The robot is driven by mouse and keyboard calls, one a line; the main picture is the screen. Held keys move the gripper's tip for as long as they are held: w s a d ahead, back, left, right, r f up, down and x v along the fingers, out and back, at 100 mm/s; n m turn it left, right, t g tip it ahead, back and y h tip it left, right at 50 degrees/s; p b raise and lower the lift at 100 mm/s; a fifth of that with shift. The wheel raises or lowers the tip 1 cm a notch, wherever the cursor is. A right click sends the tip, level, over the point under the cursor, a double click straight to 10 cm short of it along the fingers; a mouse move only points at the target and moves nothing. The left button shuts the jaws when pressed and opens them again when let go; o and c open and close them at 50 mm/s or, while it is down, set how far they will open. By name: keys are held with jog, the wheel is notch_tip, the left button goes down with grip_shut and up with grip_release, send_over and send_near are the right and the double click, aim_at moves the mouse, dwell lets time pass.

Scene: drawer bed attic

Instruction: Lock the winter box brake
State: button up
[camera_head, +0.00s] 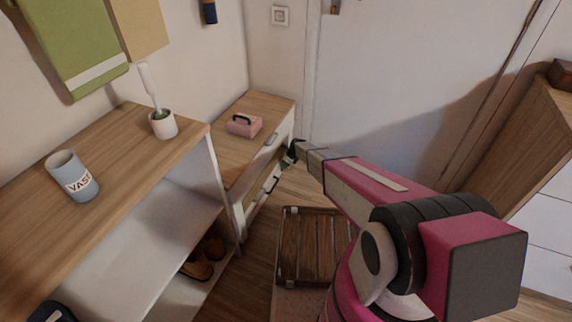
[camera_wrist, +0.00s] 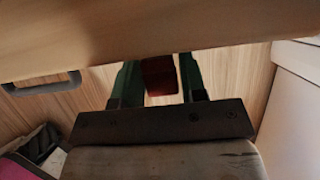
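My gripper (camera_head: 290,154) reaches low in front of the white drawer unit (camera_head: 248,212) under the wooden bench, in the head view. In the wrist view my gripper (camera_wrist: 160,85) has two green fingers standing apart. A dark red block (camera_wrist: 159,75), possibly the brake, shows between them; I cannot tell whether the fingers touch it. A pale panel (camera_wrist: 150,35) crosses the top of the wrist view and hides the fingertips and the block's upper part. No label naming the winter box is readable.
A grey handle (camera_wrist: 40,84) lies left of the fingers, and a white panel (camera_wrist: 292,110) stands at right. A slatted wooden piece (camera_head: 305,245) lies on the floor near my arm. A shelf with a vase (camera_head: 72,176) stands left; a door (camera_head: 400,75) is behind.

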jog(key=shift+o, duration=1.2)
jog(key=shift+d+r, duration=0.1)
jog(key=shift+r, duration=0.1)
jog(key=s+d, duration=0.4)
jog(key=d, duration=0.7)
jog(key=shift+s+d+r, duration=0.15)
jog(key=shift+d+r, duration=0.15)
jog(key=s+d+r+n+h, duration=0.1)
jog(key=s+d+r+n, duration=0.4)
jog(key=s+r, duration=0.5)
jog(key=s+d+r+n+g+h, duration=0.1)
jog(key=s+d+r+n+h, duration=0.1)
jog(key=s+d+r+n, duration=0.3)
jog(key=s+d+r+n+h, duration=0.1)
jog(key=s+d+r+n, duration=0.4)
jog(key=s+r+n, duration=0.7)
jog(key=s+r, duration=0.4)
jog(key=r, duration=0.9)
jog(key=shift+d+g+h, duration=0.2)
jog(key=shift+g+h, duration=0.1)
